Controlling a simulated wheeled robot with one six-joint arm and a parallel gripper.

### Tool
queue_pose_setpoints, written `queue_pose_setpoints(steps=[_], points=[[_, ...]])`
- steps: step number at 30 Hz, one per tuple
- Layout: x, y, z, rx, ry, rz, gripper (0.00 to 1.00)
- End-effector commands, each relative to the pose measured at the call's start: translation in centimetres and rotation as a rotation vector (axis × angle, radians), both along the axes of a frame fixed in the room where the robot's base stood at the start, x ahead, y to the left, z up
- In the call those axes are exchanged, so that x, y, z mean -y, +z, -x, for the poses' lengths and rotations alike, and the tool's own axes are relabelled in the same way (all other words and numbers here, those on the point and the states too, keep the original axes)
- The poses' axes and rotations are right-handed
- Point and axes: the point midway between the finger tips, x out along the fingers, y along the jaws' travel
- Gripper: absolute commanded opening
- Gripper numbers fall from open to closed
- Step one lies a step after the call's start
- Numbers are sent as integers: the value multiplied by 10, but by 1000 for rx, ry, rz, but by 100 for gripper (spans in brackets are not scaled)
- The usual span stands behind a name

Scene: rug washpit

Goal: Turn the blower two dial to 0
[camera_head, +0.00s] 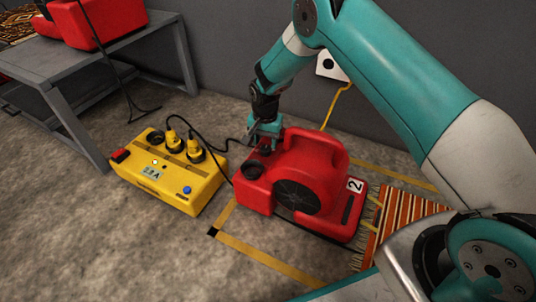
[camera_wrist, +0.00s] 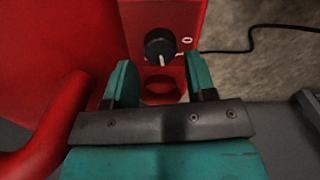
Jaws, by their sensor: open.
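The red blower (camera_head: 325,165), marked with a white "2" label, stands on the floor in the head view. Its black round dial (camera_wrist: 160,43) shows in the wrist view on a red panel, with a pale pointer line at its lower side. A small white ring-shaped mark, perhaps a 0, is right of the dial. The dial also shows in the head view (camera_head: 253,169). My gripper (camera_wrist: 160,72) is open and empty, above the blower's dial end. Its fingers straddle a round red recess (camera_wrist: 160,90); the dial lies beyond the fingertips, not between them.
A yellow power box (camera_head: 178,185) with plugs and cables sits left of the blower. A striped rug (camera_head: 410,225) lies to its right. A grey table (camera_head: 75,65) with another red machine (camera_head: 100,18) stands at upper left. Yellow floor tape (camera_head: 265,255) runs in front.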

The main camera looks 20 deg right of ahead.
Motion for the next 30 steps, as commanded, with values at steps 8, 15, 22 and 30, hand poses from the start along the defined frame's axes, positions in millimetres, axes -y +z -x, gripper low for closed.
queue_pose_setpoints(steps=[8,15,22,30], points=[[0,-34,0,1,0,0,51],[0,-36,0,1,1,0,51],[0,-36,0,1,0,0,21],[1,-35,0,-1,14,0,17]])
